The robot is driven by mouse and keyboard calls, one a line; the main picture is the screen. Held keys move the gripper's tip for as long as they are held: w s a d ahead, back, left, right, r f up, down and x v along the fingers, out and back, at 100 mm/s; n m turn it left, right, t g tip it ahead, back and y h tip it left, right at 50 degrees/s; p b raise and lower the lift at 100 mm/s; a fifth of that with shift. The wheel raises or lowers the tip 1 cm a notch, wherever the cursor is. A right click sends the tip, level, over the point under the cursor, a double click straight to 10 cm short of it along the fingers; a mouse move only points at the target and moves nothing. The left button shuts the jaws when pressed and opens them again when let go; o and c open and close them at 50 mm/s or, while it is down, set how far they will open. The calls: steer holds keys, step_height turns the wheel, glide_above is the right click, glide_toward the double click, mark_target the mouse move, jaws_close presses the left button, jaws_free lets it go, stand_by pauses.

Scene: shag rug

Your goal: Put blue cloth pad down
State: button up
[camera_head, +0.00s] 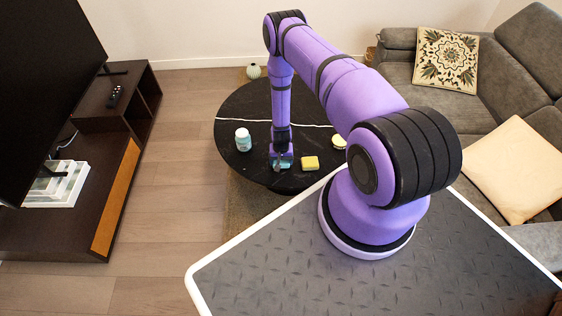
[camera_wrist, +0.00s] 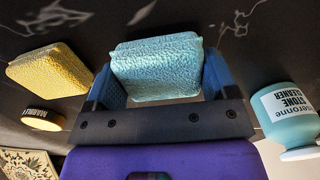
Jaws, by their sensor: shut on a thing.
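The blue cloth pad (camera_wrist: 157,68) is a light blue, textured block between the two fingers of my gripper (camera_wrist: 160,85) in the wrist view. In the head view my gripper (camera_head: 281,162) points down at the front part of the round black table (camera_head: 243,105). The pad shows there only as a small blue patch (camera_head: 280,168) at the fingertips. My gripper is shut on the pad. I cannot tell whether the pad touches the table top.
A yellow sponge (camera_head: 310,163) lies right of my gripper, and a round tin (camera_head: 339,142) sits beyond it. A stone cleaner bottle (camera_head: 243,139) stands to the left. A grey sofa (camera_head: 400,71) is at the right.

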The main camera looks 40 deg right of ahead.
steer(key=shift+f, duration=0.55)
steer(key=shift+f, duration=0.15)
steer(key=o, duration=0.8)
step_height(320, 180, up, 12)
